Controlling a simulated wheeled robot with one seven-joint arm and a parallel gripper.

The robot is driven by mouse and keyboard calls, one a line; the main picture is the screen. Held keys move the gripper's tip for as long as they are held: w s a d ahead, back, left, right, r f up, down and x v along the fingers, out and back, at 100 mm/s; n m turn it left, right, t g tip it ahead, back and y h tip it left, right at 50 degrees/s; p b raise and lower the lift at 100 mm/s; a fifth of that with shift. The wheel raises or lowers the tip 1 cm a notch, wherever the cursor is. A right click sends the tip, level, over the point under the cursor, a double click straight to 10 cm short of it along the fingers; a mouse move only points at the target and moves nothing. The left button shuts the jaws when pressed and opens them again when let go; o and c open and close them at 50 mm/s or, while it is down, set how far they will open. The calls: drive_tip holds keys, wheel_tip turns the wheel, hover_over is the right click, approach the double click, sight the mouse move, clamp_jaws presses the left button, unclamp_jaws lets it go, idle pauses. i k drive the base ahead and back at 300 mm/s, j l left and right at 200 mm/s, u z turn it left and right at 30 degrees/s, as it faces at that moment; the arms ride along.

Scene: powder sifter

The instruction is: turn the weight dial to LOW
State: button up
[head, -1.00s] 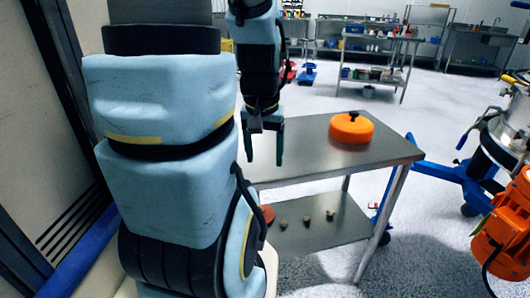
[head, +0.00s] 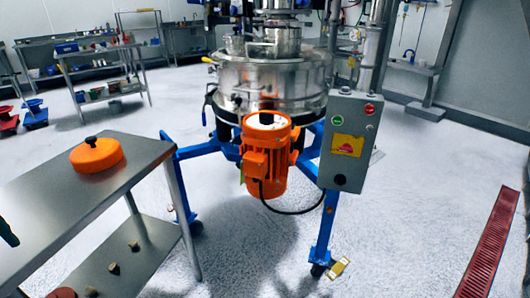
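The powder sifter (head: 270,88), a round steel vessel on a blue wheeled frame, stands at upper middle in the head view. An orange motor (head: 266,160) is mounted low on its front. The motor's top end shows a small dark round part (head: 266,118); it may be the weight dial, but no marking or setting is readable. An orange round cover with a black knob (head: 97,155) lies on the steel table. Only a dark tip of my gripper (head: 7,233) shows at the left edge, over the table and well away from the motor. Its opening is hidden.
The steel table (head: 50,205) stands at left, with small brown lumps on its lower shelf. A grey control box (head: 348,140) is right of the motor. A black cable hangs below the motor. Blue legs (head: 325,225) reach the floor. A red floor grate (head: 490,245) lies at right.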

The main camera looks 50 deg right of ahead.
sight(266, 118)
drive_tip(key=k+l+z, duration=0.1)
drive_tip(key=l, duration=1.65)
